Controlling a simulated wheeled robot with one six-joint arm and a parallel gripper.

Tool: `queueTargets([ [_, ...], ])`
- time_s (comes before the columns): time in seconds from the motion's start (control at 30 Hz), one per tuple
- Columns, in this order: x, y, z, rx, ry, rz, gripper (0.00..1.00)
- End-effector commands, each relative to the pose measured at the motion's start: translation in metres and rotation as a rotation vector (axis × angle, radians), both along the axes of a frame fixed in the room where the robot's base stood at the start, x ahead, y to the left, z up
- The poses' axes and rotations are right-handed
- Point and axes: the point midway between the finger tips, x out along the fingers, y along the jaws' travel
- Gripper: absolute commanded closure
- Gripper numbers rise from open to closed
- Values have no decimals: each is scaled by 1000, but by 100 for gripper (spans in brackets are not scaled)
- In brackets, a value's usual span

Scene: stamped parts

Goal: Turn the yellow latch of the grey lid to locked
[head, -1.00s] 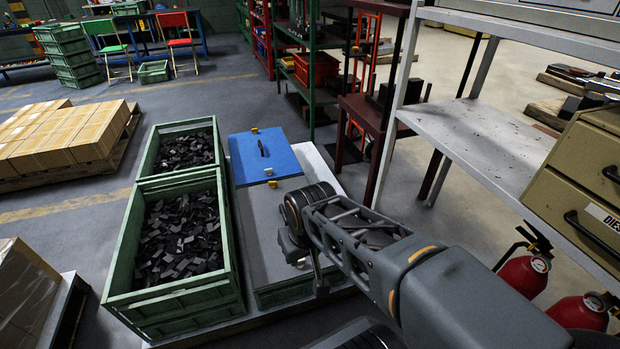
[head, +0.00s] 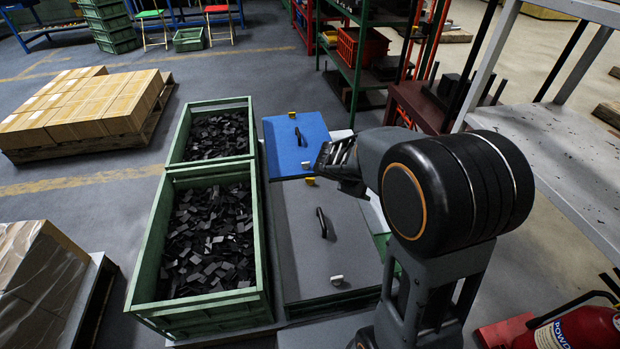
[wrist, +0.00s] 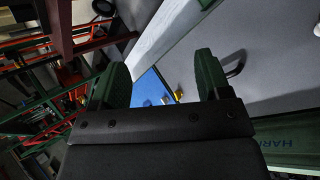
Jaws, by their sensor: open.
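The grey lid (head: 350,250) lies flat on a green crate, with a dark handle in its middle. Its yellow latch (head: 310,181) sits at the lid's far edge, beside the blue lid. A white latch (head: 336,280) is at its near edge. In the wrist view, my gripper (wrist: 160,65) has its two green fingers apart with nothing between them. The yellow latch (wrist: 178,94) shows beyond the fingers, close to the right finger, with the grey lid (wrist: 280,80) to the right. I cannot tell the latch's exact angle. In the head view, my arm covers part of the area right of the lids.
The blue lid (head: 285,135) lies behind the grey lid, with its own yellow latch (head: 292,115) and white latch (head: 305,165). Green crates (head: 262,230) of dark stamped parts stand left. A grey shelf (head: 570,150) and a fire extinguisher (head: 580,330) are at right.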

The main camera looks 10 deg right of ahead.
Motion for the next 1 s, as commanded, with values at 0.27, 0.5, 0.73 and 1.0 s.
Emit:
queueTargets([
  [0.27, 142, 24, -86, -556, 232, 707, 30],
  [0.5, 196, 83, -177, -849, 327, 1194, 30],
  [0.73, 206, 117, -230, -976, 352, 1435, 30],
  [1.0, 230, 118, -254, -1005, 353, 1488, 30],
])
